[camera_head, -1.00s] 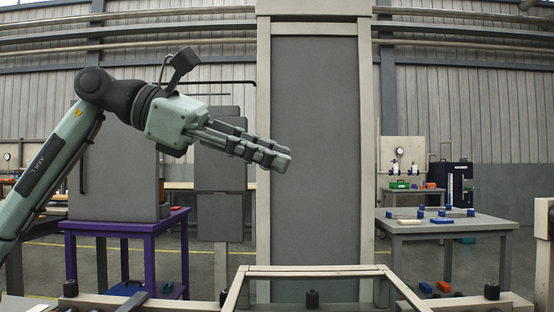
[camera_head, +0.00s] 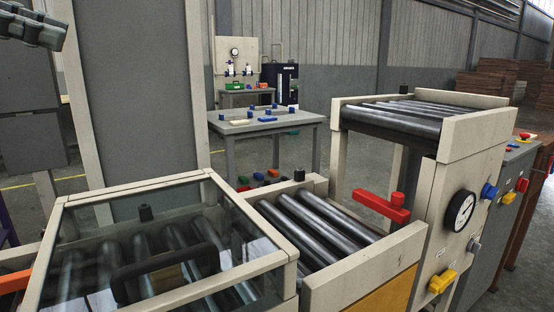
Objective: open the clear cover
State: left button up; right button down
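The clear cover (camera_head: 246,272) is a glass panel in a beige frame at the lower left of the head view. It lies closed over a bed of dark rollers that show through the glass. A dark bar-shaped handle (camera_head: 165,267) is at its near part. My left gripper (camera_head: 50,36) shows only in part at the top left corner, well above and away from the cover. My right gripper is not in view.
A roller conveyor (camera_head: 318,228) adjoins the cover's right side. A red handle (camera_head: 384,205) stands beyond it, near a raised roller stand (camera_head: 470,131) with a gauge (camera_head: 459,211). A grey table (camera_head: 262,124) with small blue parts stands behind. A beige-framed grey column rises behind the cover.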

aim_at(32, 301)
jog(key=k+l, duration=1.2)
jog(key=k, duration=0.05)
